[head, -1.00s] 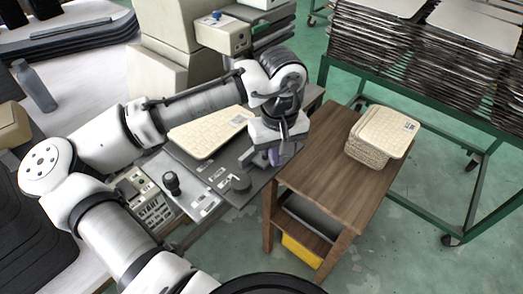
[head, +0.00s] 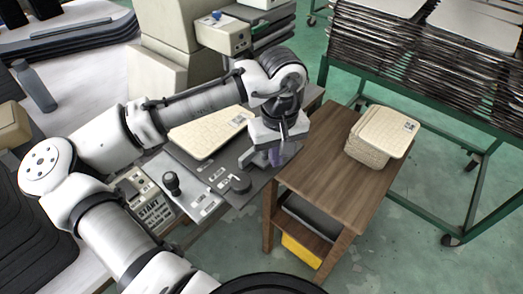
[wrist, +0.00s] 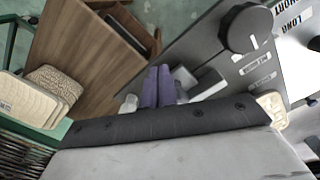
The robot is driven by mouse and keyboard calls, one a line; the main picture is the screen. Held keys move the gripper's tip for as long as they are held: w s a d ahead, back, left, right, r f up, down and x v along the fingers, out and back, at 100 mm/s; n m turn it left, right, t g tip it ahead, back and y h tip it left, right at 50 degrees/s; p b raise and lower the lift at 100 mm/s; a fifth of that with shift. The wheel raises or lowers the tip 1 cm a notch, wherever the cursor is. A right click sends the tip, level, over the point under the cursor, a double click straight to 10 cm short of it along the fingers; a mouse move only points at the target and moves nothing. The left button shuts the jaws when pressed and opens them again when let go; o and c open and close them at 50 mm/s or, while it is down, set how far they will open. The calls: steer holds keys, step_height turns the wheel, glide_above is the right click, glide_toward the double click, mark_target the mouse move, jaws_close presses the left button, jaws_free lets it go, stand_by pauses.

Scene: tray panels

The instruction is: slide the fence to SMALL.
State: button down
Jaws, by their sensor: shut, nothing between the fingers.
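My gripper (wrist: 160,80) shows as two purple fingers pressed together, pointing down at the grey machine panel near its edge with the wooden stand. In the head view my gripper (head: 274,158) is over the panel's right end, partly hidden by the wrist. The panel (wrist: 215,45) carries small labels (wrist: 257,62) near the block, too blurred to read. The fence is not clear in the head view.
A round black knob (wrist: 246,28) stands on the panel near the block. A black-topped lever (head: 171,183) stands further left. A cream tray (head: 205,135) lies behind. The wooden stand (head: 330,165) on the right holds stacked trays (head: 385,130), with clear top in front.

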steer(key=shift+w+a, duration=0.1)
steer(key=shift+w+a+p, duration=0.2)
steer(key=shift+w+a, duration=0.45)
steer(key=shift+a, duration=0.25)
steer(key=shift+w+a+p, duration=0.2)
steer(key=shift+w+a, duration=0.45)
steer(key=shift+a, duration=0.3)
steer(key=shift+w+a+p, duration=0.2)
steer(key=shift+w+a, duration=0.45)
steer(key=shift+a, duration=0.25)
steer(key=shift+w+a, duration=0.1)
steer(key=shift+s+d+p, duration=0.35)
steer(key=shift+d+p, duration=0.05)
steer(key=shift+d, duration=0.1)
step_height(320, 180, up, 7)
steer(key=p, duration=0.6)
